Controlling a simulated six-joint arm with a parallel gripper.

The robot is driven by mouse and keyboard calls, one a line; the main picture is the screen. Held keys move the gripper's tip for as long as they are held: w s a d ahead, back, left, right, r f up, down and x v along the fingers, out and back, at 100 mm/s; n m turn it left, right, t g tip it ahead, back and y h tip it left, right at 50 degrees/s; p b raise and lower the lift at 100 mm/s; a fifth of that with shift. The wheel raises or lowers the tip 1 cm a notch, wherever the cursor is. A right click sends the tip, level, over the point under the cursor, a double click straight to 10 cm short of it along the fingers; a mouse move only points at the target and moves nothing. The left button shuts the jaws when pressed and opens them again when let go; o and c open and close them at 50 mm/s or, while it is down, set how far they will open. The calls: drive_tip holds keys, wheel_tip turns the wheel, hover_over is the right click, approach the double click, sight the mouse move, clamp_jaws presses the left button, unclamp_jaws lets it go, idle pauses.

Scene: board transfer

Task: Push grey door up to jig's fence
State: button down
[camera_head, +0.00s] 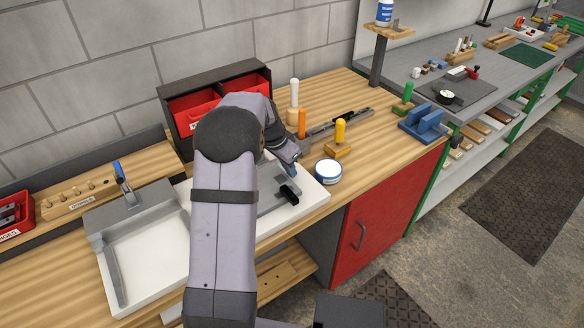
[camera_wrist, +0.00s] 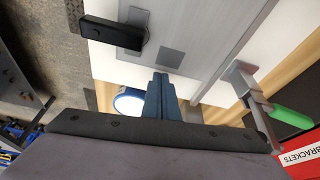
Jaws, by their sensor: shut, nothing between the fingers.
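The grey door (camera_head: 267,203) lies flat on a white jig board (camera_head: 315,197), partly hidden by my arm. It carries a black handle (camera_head: 289,194). In the wrist view the door (camera_wrist: 200,25) fills the upper middle, with its handle (camera_wrist: 113,33) at left. A narrow grey rail (camera_wrist: 240,48), which looks like the jig's fence, runs slantwise along the door's right side. I cannot tell whether they touch. My gripper (camera_wrist: 160,78) is shut and empty, its blue fingertips by the door's lower edge. In the head view my gripper (camera_head: 292,170) is beside the door's far end.
A clamp with a green handle (camera_wrist: 290,117) stands near the rail. A blue-and-white jar (camera_head: 328,172) stands just right of my gripper. Red bins (camera_head: 193,110) are behind my arm. Another white jig (camera_head: 145,255) lies left. Yellow (camera_head: 340,135) and orange (camera_head: 302,125) handled tools stand behind.

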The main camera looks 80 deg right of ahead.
drive_tip(key=shift+s+d+p, duration=0.6)
drive_tip(key=shift+s+d, duration=0.35)
drive_tip(key=shift+d, duration=0.3)
drive_tip(key=b+v, duration=0.3)
drive_tip(key=v, duration=0.6)
drive_tip(key=shift+r, duration=0.45)
drive_tip(key=w+a+f+n, duration=0.1)
drive_tip(key=w+a+n, duration=0.3)
drive_tip(key=w+n, duration=0.1)
drive_tip(key=w+a+f+n+g+p, duration=0.1)
drive_tip(key=w+a+n, duration=0.3)
drive_tip(key=w+n, duration=0.1)
drive_tip(key=w+a+f+n+g+p, duration=0.1)
drive_tip(key=w+a+n, duration=0.3)
drive_tip(key=w+n, duration=0.1)
drive_tip(key=shift+w+a+f+n, duration=0.15)
drive_tip(key=shift+w+n, duration=0.15)
drive_tip(key=shift+w, duration=0.05)
drive_tip(key=w+a+n+g+h+p, duration=0.1)
drive_tip(key=w+a+n+h+p, duration=0.45)
drive_tip(key=a+n, duration=1.2)
drive_tip(key=shift+s+d+f+n+y+b, duration=0.2)
drive_tip(key=shift+s+d+f+n, duration=0.25)
drive_tip(key=shift+d+f, duration=0.85)
drive_tip(key=shift+s+d+f+n+y+b, duration=0.1)
drive_tip(key=shift+s+d+f+n+y, duration=0.3)
drive_tip(key=shift+d+f, duration=0.9)
drive_tip(key=shift+s+d+f+n+y+b, duration=0.15)
drive_tip(key=shift+s+d+f+n, duration=0.35)
drive_tip(key=shift+d+f, duration=0.75)
